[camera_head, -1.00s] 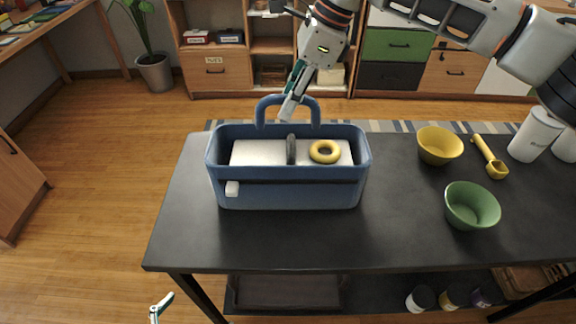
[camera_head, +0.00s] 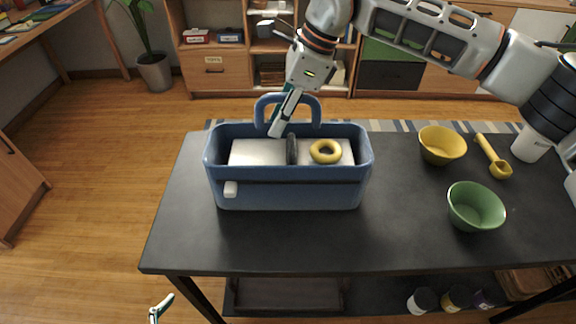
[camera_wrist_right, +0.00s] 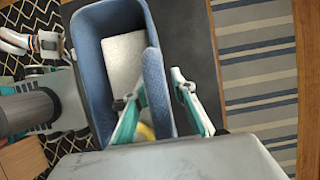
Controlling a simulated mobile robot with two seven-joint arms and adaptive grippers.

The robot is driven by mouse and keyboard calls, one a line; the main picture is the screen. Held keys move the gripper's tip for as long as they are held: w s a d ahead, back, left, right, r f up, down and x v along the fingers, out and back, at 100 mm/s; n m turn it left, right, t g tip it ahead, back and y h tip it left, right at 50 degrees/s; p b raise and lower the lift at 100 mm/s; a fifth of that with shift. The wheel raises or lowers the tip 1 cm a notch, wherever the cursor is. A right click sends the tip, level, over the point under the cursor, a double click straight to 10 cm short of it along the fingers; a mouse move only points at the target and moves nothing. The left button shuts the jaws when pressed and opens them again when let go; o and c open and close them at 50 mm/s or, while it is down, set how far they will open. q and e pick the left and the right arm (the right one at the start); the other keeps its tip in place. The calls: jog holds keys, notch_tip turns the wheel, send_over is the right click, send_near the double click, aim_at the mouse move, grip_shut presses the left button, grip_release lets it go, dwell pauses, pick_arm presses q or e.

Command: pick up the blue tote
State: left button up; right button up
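The blue tote (camera_head: 290,192) stands upright on the dark table, with an arched blue handle (camera_head: 318,108) at its back side. A yellow ring (camera_head: 325,152), a pale block and a dark upright piece are inside it. My right gripper (camera_head: 276,132) points down at the handle. In the right wrist view my right gripper (camera_wrist_right: 154,88) is open, its fingers apart on either side of a blue part of the tote (camera_wrist_right: 92,75); contact cannot be told. My left gripper (camera_head: 160,306) shows only as a small tip at the bottom left of the head view.
The dark table (camera_head: 290,245) has a yellow bowl (camera_head: 442,146), a green bowl (camera_head: 475,207), a yellow scoop (camera_head: 494,158) and a white cup (camera_head: 537,135) to the right of the tote. The tabletop in front of the tote is clear. Shelves stand behind.

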aim_at(278, 93)
pick_arm(q)
jog(key=shift+s, duration=0.15)
pick_arm(e)
jog(key=shift+f, duration=0.15)
grip_shut()
dwell(0.3)
jog(key=shift+r, duration=0.4)
notch_tip(278, 93, up, 6)
jog(key=shift+f+p, duration=0.15)
jog(key=shift+p, duration=0.25)
pick_arm(q)
jog(key=shift+s+a+p, duration=0.15)
jog(key=shift+a+p, duration=0.3)
jog(key=shift+p, duration=0.5)
pick_arm(e)
notch_tip(278, 93, up, 14)
pick_arm(q)
jog(key=shift+f, duration=0.1)
